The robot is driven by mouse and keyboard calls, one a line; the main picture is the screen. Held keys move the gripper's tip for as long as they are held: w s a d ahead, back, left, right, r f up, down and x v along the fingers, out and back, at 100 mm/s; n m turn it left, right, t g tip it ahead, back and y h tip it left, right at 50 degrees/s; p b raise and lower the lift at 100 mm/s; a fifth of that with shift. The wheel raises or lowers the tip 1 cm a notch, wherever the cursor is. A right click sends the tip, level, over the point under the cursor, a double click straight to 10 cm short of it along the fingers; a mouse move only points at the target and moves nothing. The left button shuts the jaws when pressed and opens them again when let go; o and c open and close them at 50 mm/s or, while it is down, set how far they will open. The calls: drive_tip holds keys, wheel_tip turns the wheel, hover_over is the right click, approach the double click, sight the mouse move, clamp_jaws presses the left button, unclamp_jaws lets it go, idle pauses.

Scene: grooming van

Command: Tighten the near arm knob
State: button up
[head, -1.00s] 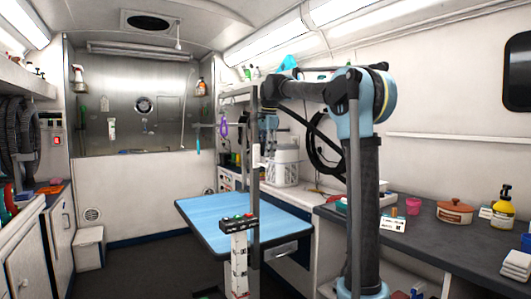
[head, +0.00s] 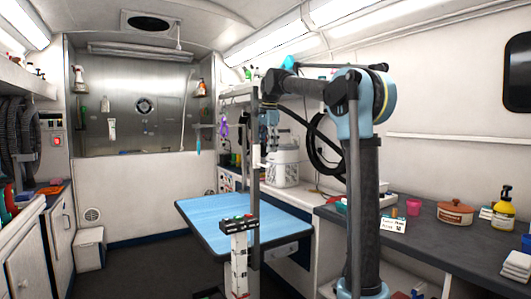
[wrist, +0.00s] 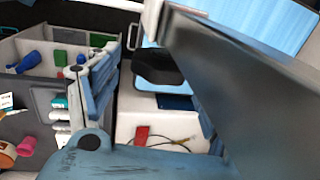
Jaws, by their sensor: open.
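The blue-topped grooming table (head: 215,222) stands mid-van in the head view, with a grey upright post (head: 254,190) at its near right side. A white part shows partway up the post; I cannot make out a knob for certain. My gripper (head: 269,132) is small and partly hidden behind the post. In the wrist view my gripper (wrist: 150,95) is open, with a blue finger on the left and the right one mostly hidden by a wide dark bar (wrist: 245,85). A black rounded piece (wrist: 158,68) shows beyond the fingers; I cannot tell whether it is the knob.
On the right, a dark counter (head: 440,240) carries a brown pot (head: 455,213) and a yellow bottle (head: 502,214).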

wheel_tip(320, 180, up, 10)
drive_tip(key=s+d, duration=0.1)
drive_tip(key=shift+s+f, duration=0.15)
drive_tip(key=shift+f, duration=0.1)
drive_tip(key=shift+c, duration=0.3)
